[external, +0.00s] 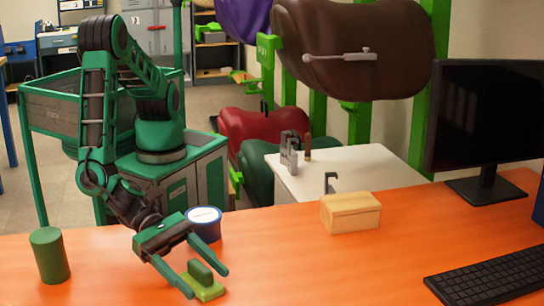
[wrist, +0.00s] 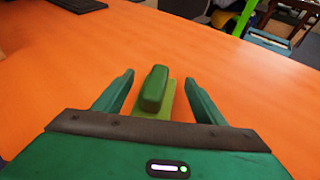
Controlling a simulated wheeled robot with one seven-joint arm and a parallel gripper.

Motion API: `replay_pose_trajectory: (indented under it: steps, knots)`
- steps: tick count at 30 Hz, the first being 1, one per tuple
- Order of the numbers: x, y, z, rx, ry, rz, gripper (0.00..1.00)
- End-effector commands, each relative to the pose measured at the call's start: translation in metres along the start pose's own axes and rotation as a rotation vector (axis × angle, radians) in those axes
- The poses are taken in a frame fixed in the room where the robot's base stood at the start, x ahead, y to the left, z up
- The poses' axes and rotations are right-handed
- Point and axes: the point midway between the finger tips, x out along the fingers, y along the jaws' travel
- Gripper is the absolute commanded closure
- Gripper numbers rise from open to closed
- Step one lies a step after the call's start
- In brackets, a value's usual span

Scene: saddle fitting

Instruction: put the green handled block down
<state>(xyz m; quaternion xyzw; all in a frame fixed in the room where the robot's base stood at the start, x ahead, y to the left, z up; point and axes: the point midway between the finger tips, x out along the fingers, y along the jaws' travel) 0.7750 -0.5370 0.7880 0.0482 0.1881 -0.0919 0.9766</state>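The green handled block (external: 205,287) has a light green base and a darker green upright handle. It appears to rest on the orange table (external: 300,265) near the front edge of the external view. My gripper (external: 208,283) is low over the table, with one finger on each side of the block. In the wrist view the block (wrist: 153,90) stands between the fingers of my gripper (wrist: 160,78), with orange gaps on both sides of the handle. The gripper is open and not closed on it. Part of the block's base is hidden behind the handle.
A green cylinder (external: 48,256) stands left of my gripper. A blue tub with a white lid (external: 205,219) stands just behind it. A wooden box (external: 350,212), a monitor (external: 485,120) and a keyboard (external: 490,277) are to the right. The table between block and keyboard is clear.

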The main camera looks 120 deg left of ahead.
Motion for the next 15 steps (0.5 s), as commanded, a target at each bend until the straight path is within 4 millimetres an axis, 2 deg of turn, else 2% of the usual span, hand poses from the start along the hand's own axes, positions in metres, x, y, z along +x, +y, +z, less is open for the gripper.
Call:
replay_pose_trajectory:
  steps: [5, 8, 15]
  knots:
    - [-0.001, 0.000, 0.001, 0.000, 0.000, -0.001, 0.35]
    - [-0.009, -0.001, 0.001, 0.001, 0.000, -0.002, 0.35]
    - [-0.052, -0.001, 0.001, 0.002, 0.000, -0.004, 0.35]
